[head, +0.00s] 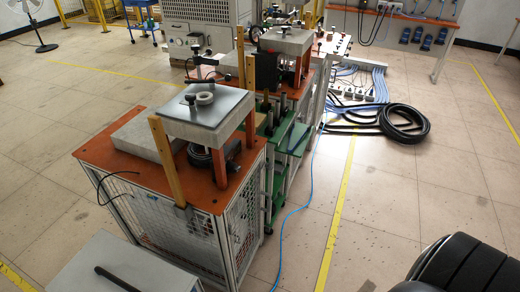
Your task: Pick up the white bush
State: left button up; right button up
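The white bush (205,98) looks like a small pale ring. It lies on the grey metal plate (213,119) on top of the nearest induction heater stand. A small dark piece sits right beside it on its left, with a dark arm above. Neither of my grippers shows in the head view, so I cannot see their state or how far they are from the bush.
The plate stands on an orange-topped, mesh-sided table (203,190). Upright wooden bars (165,158) rise by the plate. A similar heater (286,42) stands behind. A grey box (92,272) is at front left. Black hose (405,124) lies coiled on the floor.

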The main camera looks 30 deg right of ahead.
aim_at(204, 100)
jog(key=k+l+z, duration=0.1)
jog(key=z, duration=0.3)
jog(key=k+l+z, duration=0.25)
jog(key=z, duration=0.2)
